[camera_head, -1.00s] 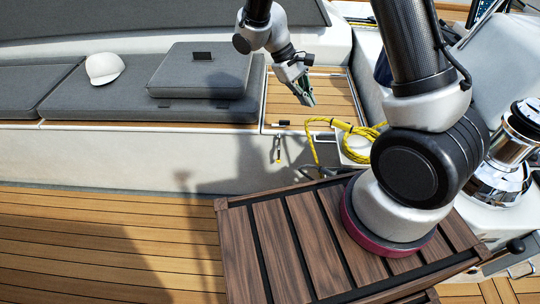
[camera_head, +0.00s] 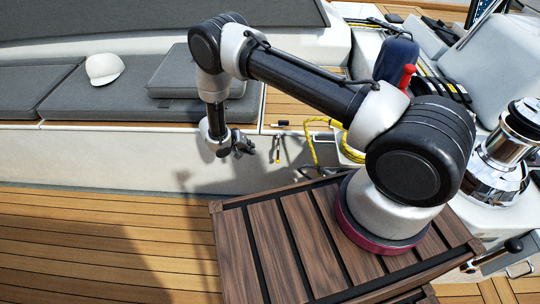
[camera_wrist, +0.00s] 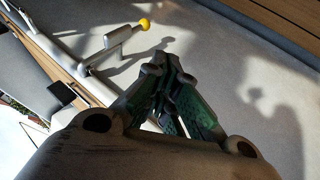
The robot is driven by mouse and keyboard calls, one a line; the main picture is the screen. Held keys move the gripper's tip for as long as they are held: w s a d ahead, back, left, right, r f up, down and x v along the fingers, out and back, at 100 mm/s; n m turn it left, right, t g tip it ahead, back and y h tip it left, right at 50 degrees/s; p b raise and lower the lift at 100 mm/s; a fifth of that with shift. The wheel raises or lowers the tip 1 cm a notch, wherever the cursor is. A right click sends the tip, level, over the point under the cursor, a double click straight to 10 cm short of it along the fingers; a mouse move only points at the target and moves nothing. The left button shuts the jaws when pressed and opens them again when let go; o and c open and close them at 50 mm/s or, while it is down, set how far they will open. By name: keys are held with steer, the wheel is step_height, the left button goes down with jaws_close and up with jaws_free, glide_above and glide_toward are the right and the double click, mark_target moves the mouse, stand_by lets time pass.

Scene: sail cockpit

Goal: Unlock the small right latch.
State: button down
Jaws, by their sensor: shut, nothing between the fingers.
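The small latch (camera_head: 277,150) hangs on the pale front wall of the bench, just below the wooden seat edge, in the head view. In the wrist view the latch (camera_wrist: 120,38) is a grey lever with a yellow knob at its end, up and left of my fingertips. My gripper (camera_head: 246,146) is in front of the bench wall, a little left of the latch and apart from it. In the wrist view my gripper (camera_wrist: 165,65) has its green-dark fingers together with nothing between them.
A yellow rope (camera_head: 317,150) hangs at the wall right of the latch. A dark slatted wooden box (camera_head: 275,235) stands under my arm. A chrome winch (camera_head: 500,160) is at right. The left deck is free.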

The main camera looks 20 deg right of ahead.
mark_target(278, 148)
steer(key=shift+m, duration=0.8)
steer(key=shift+w+d+f, duration=0.15)
steer(key=shift+d+f, duration=1.2)
steer(key=shift+d, duration=0.2)
steer(key=shift+w+d+f, duration=0.1)
steer(key=shift+d+f, duration=1.2)
steer(key=shift+d, duration=0.3)
steer(key=shift+w+d+f, duration=0.15)
steer(key=shift+d+f, duration=1.2)
steer(key=shift+d, duration=0.2)
